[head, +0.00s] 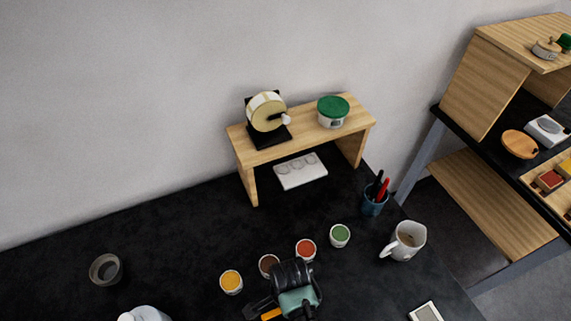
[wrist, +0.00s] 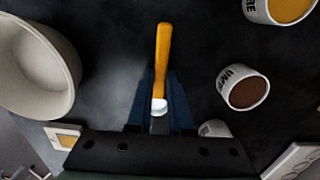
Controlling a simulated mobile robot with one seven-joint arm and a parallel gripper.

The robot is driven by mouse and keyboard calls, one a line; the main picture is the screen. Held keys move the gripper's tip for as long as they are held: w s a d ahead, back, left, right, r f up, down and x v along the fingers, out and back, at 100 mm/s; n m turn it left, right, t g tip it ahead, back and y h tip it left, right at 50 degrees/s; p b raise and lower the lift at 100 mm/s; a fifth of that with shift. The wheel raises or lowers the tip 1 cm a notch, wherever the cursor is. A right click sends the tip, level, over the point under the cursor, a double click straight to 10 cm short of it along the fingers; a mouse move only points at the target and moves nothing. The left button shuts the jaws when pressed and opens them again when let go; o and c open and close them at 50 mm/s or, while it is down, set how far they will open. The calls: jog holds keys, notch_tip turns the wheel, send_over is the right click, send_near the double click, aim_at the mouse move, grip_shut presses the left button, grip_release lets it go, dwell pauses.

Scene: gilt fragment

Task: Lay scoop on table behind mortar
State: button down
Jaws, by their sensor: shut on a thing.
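My gripper (head: 258,309) is low over the black table, in front of the paint pots. In the wrist view my gripper (wrist: 158,100) is shut on the scoop (wrist: 163,50). Its orange handle points away from the fingers, and a small pale metal part shows between them. The rest of the scoop is hidden, and I cannot tell whether it touches the table. The scoop's orange part (head: 271,314) also shows in the head view. A thick-walled cream bowl, seemingly the mortar (wrist: 35,65), stands left of the gripper in the wrist view, apart from it. The head view does not show it.
An ochre pot (head: 231,282), umber pot (head: 269,265), red pot (head: 305,250) and green pot (head: 340,235) stand in a row close behind my gripper. A mug (head: 404,241) and pen cup (head: 374,200) are right. A grey ring-like vessel (head: 106,269) is left.

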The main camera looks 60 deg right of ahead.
jog(key=shift+f, duration=0.3)
jog(key=shift+f, duration=0.15)
jog(key=c, duration=0.8)
grip_release()
jog(key=shift+c, duration=0.2)
notch_tip(320, 180, up, 12)
jog(key=shift+d+r, duration=0.15)
jog(key=shift+r, duration=0.05)
jog(key=shift+s, duration=0.1)
